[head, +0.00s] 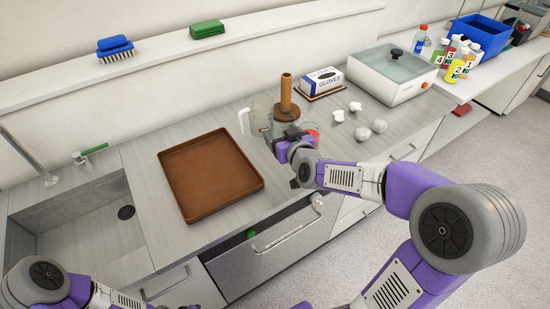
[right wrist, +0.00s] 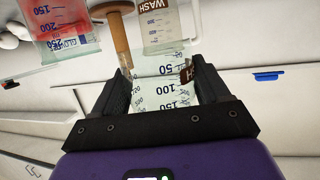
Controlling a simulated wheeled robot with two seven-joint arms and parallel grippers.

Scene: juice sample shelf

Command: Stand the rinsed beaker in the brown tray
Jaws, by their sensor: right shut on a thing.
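The brown tray (head: 225,165) lies flat on the counter right of the sink, with nothing in it. My right gripper (right wrist: 160,85) is shut on a clear beaker (right wrist: 165,95) with volume marks and part of a brown label. In the head view my right gripper (head: 283,143) is right of the tray, near the wooden post; the held beaker is mostly hidden there. Whether it touches the counter I cannot tell. A second clear vessel with a WASH label (right wrist: 155,15) and a beaker of red liquid (right wrist: 60,25) are beyond it. My left gripper is out of view.
A jug with a white handle (head: 244,121) and a wooden post (head: 286,92) stand close to my right gripper. Crumpled white pieces (head: 362,133), a gloves box (head: 321,80) and a glass-lidded appliance (head: 388,75) are farther right. The sink (head: 80,225) is left of the tray.

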